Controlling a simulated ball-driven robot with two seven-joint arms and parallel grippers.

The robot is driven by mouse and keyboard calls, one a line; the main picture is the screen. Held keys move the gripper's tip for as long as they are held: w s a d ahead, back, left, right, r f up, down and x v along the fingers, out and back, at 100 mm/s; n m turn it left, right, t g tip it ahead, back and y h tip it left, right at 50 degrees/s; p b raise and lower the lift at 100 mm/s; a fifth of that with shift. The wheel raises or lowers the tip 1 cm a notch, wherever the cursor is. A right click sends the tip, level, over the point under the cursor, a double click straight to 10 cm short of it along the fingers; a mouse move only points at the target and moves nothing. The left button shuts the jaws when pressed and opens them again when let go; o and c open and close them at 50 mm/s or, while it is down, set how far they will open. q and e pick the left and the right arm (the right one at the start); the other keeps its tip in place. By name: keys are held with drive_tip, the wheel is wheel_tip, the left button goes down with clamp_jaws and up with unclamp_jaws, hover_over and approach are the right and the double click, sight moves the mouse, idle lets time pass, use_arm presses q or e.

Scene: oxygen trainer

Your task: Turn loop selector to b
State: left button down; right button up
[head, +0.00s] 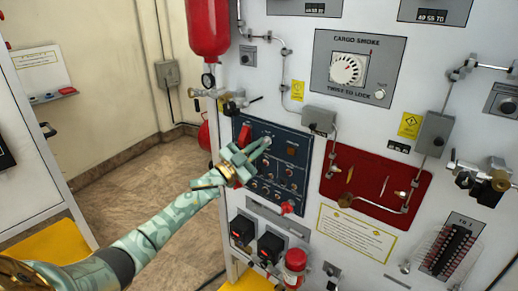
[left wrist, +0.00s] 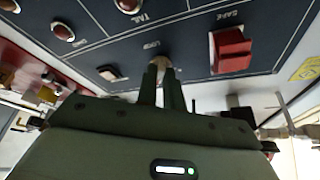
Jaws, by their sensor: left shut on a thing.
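The loop selector is a small pale knob (left wrist: 160,71) beside the word LOOP on the dark blue panel (left wrist: 130,58). The blue panel also shows in the head view (head: 295,155). My left gripper (head: 259,147) reaches the panel's upper left part, and in the left wrist view its two fingers (left wrist: 163,82) are closed around the knob. The fingers hide most of the knob, and I cannot read which letter it points to. My right gripper is not in view.
A red guarded switch (left wrist: 231,49), labelled SAFE, sits close beside the fingers. A small rocker switch (left wrist: 112,73) lies on the other side. In the head view, pipes and a red plate (head: 375,178) stand right of the panel, with black boxes (head: 243,230) below.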

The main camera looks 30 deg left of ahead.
use_arm(q)
drive_tip(key=shift+a+f+m+g+h, duration=0.1)
drive_tip(key=shift+m+g+h, duration=0.45)
drive_tip(key=shift+m, duration=0.85)
drive_tip(key=c, duration=1.5)
unclamp_jaws()
drive_tip(key=p+v, duration=0.1)
drive_tip(key=v, duration=1.5)
drive_tip(key=shift+s+a, duration=0.1)
drive_tip(key=shift+s, duration=0.05)
